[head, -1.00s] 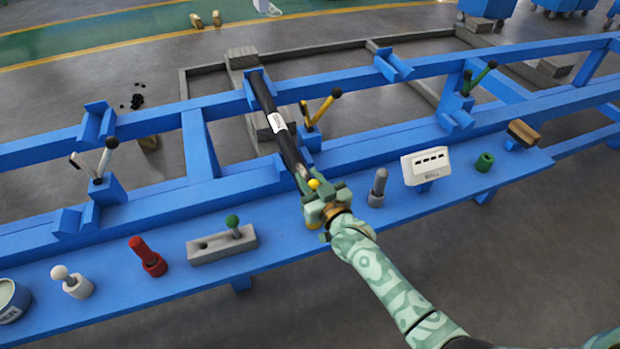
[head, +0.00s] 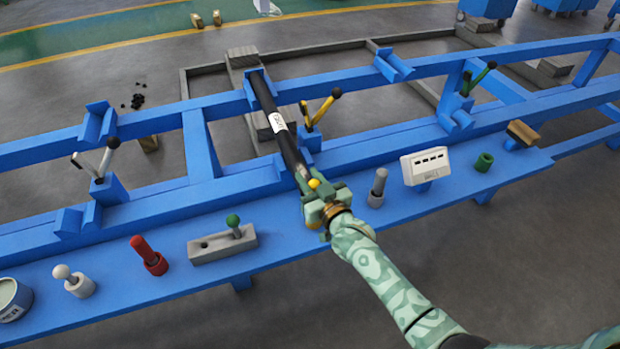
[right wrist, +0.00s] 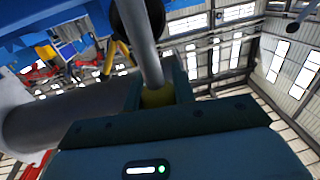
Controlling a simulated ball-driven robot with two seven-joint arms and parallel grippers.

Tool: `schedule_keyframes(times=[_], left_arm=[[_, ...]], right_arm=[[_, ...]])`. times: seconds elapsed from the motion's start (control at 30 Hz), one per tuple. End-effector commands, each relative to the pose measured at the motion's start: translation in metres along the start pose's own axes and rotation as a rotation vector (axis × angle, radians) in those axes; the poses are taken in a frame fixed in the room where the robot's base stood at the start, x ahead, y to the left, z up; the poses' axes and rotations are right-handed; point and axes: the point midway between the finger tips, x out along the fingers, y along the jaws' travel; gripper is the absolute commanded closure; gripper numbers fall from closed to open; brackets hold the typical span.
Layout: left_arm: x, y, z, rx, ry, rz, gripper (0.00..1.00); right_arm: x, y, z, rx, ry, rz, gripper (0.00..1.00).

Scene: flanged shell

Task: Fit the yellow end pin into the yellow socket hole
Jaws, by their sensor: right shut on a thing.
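My right gripper (head: 314,200) is at the front of the blue bench, close to the near end of a long black tube. It is shut on the yellow end pin, whose round yellow head (head: 314,184) shows at the jaws. In the right wrist view a yellow part (right wrist: 158,97) sits between the fingers, with a grey shaft (right wrist: 147,45) running from it. I cannot make out the yellow socket hole; the gripper covers that part of the bench. Whether the pin is in a hole cannot be told. My left gripper is not in view.
The black tube (head: 265,100) with a white label lies across the blue rails (head: 340,85). A yellow-handled clamp (head: 322,110) stands just right of it.

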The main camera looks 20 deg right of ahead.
Motion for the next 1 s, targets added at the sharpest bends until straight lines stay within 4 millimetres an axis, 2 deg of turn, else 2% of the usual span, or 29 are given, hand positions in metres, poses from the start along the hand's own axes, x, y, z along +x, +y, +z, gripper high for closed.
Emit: schedule_keyframes(times=[0.57,1.0], left_arm=[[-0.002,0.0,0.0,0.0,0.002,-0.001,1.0],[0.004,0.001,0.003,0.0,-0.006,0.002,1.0]], right_arm=[[0.0,0.0,0.0,0.001,0.001,0.0,1.0],[0.0,0.0,0.011,0.0,0.0,0.0,1.0]])
